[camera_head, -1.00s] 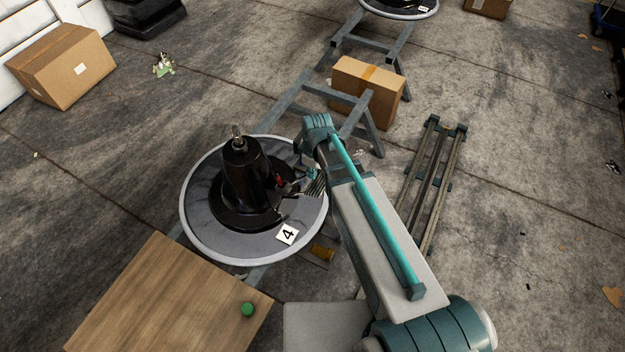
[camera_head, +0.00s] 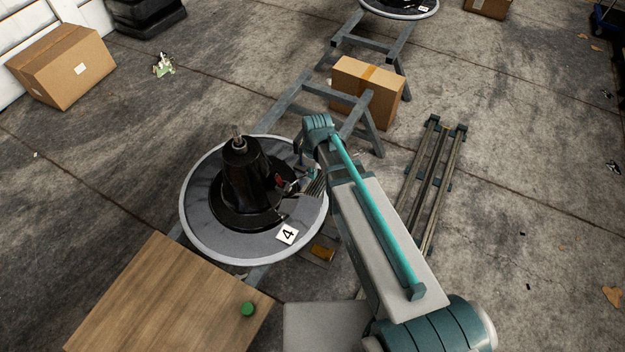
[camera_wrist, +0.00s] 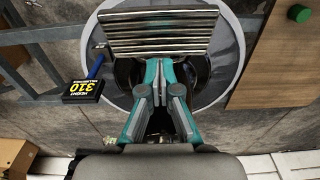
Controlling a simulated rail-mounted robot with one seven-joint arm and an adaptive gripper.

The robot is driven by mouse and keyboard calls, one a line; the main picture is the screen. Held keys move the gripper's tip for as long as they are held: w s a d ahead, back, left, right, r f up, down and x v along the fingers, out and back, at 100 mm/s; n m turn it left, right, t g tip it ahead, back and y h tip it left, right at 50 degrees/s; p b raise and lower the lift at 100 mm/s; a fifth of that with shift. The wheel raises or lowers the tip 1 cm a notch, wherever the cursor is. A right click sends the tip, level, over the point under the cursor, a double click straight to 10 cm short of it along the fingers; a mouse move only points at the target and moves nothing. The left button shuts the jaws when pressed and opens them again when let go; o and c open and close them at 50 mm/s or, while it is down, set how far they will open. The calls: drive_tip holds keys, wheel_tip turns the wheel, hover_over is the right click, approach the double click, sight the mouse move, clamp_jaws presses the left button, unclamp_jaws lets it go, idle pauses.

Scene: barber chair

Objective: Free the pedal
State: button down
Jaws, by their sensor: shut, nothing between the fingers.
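The pedal is a ribbed metal plate (camera_wrist: 160,32) at the top of the wrist view. In the head view the pedal (camera_head: 316,187) shows at the right side of the chair base, partly hidden by my arm. The base is a black pump column (camera_head: 245,178) on a round grey disc (camera_head: 205,225) with a pale rim. My gripper (camera_wrist: 158,66) is shut and empty, with its teal fingers pointing at the pedal's near edge. I cannot tell if they touch it. In the head view the gripper is mostly hidden beside the pedal.
A wooden board (camera_head: 165,300) with a green knob (camera_head: 247,309) lies at the front left. A number 4 card (camera_head: 287,235) sits on the disc. A cardboard box (camera_head: 367,92) and rails (camera_head: 440,185) are beyond.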

sight(324, 183)
drive_tip(key=shift+s+d+f+b, duration=0.35)
drive_tip(key=shift+d+f+b, duration=0.3)
drive_tip(key=shift+f, duration=0.4)
drive_tip(key=shift+s+d+f+b, duration=0.35)
drive_tip(key=shift+d+f+b, duration=0.3)
drive_tip(key=shift+f, duration=0.35)
drive_tip(key=shift+s+d+f+b, duration=0.35)
drive_tip(key=shift+d+f+b, duration=0.15)
drive_tip(key=shift+f+b, duration=0.4)
drive_tip(key=shift+w+a+r+p, duration=0.3)
drive_tip(key=shift+a+r+p, duration=0.2)
drive_tip(key=shift+r+p, duration=0.4)
drive_tip(key=shift+w+a+r+p, duration=0.25)
drive_tip(key=shift+a+r+p, duration=0.35)
drive_tip(key=shift+r, duration=0.55)
drive_tip(key=shift+w+a+r+p, duration=0.3)
drive_tip(key=shift+a+r+p, duration=0.1)
drive_tip(key=shift+r+p, duration=0.55)
